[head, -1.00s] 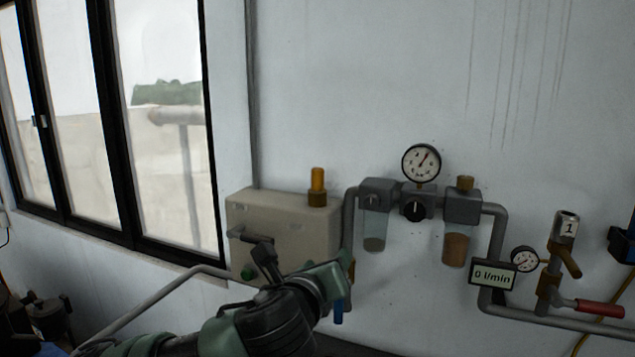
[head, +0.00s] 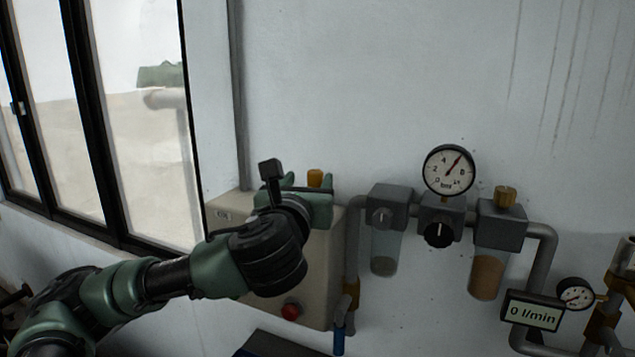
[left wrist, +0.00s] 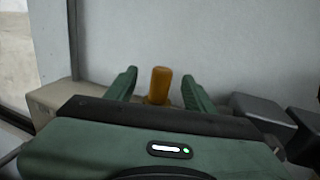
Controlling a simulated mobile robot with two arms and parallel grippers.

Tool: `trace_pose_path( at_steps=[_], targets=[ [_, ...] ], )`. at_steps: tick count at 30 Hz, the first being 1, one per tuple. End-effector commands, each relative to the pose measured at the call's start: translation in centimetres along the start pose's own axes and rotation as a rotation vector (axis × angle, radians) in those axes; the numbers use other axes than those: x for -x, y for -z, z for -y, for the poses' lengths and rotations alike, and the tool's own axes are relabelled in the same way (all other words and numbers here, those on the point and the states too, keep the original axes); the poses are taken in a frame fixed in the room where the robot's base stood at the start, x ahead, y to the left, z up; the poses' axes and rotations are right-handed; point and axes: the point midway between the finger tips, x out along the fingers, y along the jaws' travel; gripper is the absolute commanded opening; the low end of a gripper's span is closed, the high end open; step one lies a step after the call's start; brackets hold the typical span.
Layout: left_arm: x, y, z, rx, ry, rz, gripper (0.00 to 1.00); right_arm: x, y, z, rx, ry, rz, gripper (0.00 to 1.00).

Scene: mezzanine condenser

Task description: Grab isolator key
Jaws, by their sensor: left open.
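The isolator key, an orange upright cylinder (head: 315,178), stands on top of a beige box (head: 322,275) on the wall. My left gripper (head: 308,185) is at the top of the box, its green fingers open around the key's position. In the left wrist view the key (left wrist: 161,82) stands upright between the two spread fingertips (left wrist: 159,88), with a gap on each side. The fingers do not appear to touch it. Its lower end is partly hidden behind the gripper body. My left forearm and wrist cover much of the box front. My right gripper is not in view.
Right of the box are a pipe, a regulator with a round gauge (head: 448,169), filter bowls (head: 488,274) and a flow display (head: 533,311). A red button (head: 291,311) shows low on the box. A window (head: 140,130) is at left. The wall above is bare.

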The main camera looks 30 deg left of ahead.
Motion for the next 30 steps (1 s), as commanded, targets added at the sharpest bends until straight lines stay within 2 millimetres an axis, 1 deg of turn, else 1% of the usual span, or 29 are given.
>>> trace_pose_path(
  at_steps=[1, 6, 9, 12, 15, 19, 22, 23, 24, 26, 27, 28, 30],
  targets=[
    [-0.7, -0.2, -0.1, 0.000, -0.002, -0.002, 0.54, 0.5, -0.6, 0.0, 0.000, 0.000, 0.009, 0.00],
    [-2.7, -0.2, 0.1, -0.001, -0.002, -0.004, 0.54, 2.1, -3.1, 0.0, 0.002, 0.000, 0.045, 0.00],
    [-4.3, -0.2, 0.3, -0.001, -0.002, -0.004, 0.54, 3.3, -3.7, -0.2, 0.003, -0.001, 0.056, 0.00],
    [-5.6, 0.0, 0.4, 0.001, -0.002, -0.003, 0.54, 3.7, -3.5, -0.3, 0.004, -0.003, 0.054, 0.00],
    [-6.3, 0.1, 0.4, 0.001, 0.000, -0.001, 0.54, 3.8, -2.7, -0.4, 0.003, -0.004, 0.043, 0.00],
    [-6.4, 0.3, 0.4, 0.002, 0.001, -0.001, 0.54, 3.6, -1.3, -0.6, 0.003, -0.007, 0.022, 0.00],
    [-6.4, 0.3, 0.4, 0.002, 0.000, -0.001, 0.54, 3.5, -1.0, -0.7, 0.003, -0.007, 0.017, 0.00],
    [-6.4, 0.3, 0.4, 0.002, 0.000, -0.001, 0.45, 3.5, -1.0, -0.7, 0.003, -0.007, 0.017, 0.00],
    [-6.4, 0.3, 0.4, 0.002, 0.000, -0.001, 0.34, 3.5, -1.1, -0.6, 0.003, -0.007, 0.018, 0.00],
    [-6.4, 0.3, 0.4, 0.002, 0.000, -0.001, 0.17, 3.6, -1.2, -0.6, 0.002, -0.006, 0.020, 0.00],
    [-6.4, 0.3, 0.4, 0.002, 0.000, -0.001, 0.06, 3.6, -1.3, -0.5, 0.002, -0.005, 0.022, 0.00],
    [-6.4, 0.3, 0.4, 0.002, 0.000, -0.001, 0.00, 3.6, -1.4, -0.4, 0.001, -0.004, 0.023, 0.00],
    [-6.4, 0.2, 0.4, 0.002, 0.000, 0.000, 0.00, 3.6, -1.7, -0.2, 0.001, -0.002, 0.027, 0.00]
  ],
)
